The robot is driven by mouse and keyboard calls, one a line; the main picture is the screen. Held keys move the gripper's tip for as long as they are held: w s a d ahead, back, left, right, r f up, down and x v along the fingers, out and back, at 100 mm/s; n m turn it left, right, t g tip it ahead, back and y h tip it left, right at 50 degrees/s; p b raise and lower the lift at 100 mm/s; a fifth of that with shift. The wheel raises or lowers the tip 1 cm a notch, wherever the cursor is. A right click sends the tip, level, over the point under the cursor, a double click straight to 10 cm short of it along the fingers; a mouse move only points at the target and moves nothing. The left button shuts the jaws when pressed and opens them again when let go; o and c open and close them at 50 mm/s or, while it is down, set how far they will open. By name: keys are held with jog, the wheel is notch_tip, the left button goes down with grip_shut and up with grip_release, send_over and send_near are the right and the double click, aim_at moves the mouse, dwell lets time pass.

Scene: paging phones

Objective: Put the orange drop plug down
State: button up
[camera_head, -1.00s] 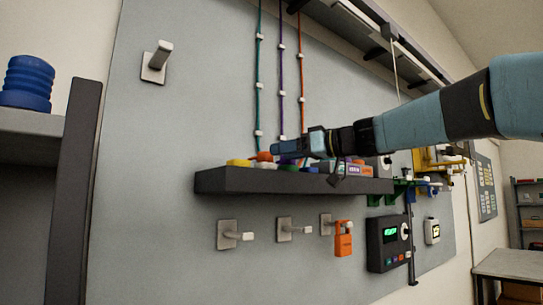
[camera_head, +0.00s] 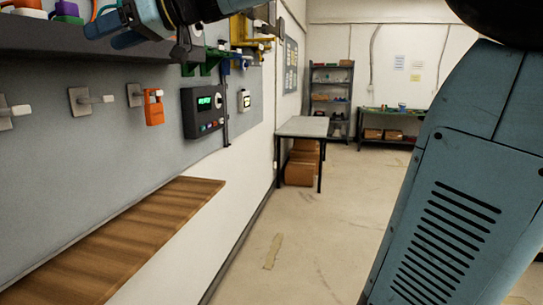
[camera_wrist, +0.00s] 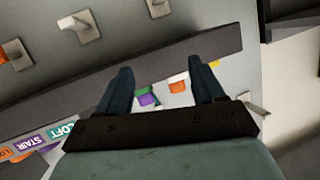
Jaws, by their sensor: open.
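My gripper (camera_head: 112,30) is at the upper left of the head view, beside the dark wall shelf (camera_head: 90,42). In the wrist view its two dark fingers (camera_wrist: 160,70) are spread apart with nothing gripped between them. An orange piece (camera_wrist: 178,86), which looks like the orange drop plug, shows in the gap between the fingers, beyond the tips. It is at the shelf beside a white piece; its exact seating is unclear. A purple piece (camera_wrist: 147,99) is just left of it. In the head view the shelf top is partly cut off.
Wall hooks (camera_head: 92,99) stick out below the shelf. An orange tag-like block (camera_head: 153,107) hangs from one, left of a dark box with a green display (camera_head: 203,112). A wooden ledge (camera_head: 120,235) lies lower down. The floor (camera_head: 300,230) to the right is open.

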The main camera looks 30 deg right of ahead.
jog(key=s+d+f+m+h, duration=0.3)
jog(key=s+d+f, duration=0.3)
jog(key=d+f, duration=0.2)
jog(key=s+d+f+m+h, duration=0.4)
jog(key=s+d+f+h, duration=0.2)
jog(key=f, duration=0.7)
jog(key=s+d+f+m+h, duration=0.4)
jog(key=s+d+f, duration=0.3)
jog(key=d+f, duration=0.3)
jog(key=shift+s+d+f, duration=0.15)
jog(key=shift+d+f, duration=0.15)
jog(key=shift+f, duration=0.35)
dwell(0.5)
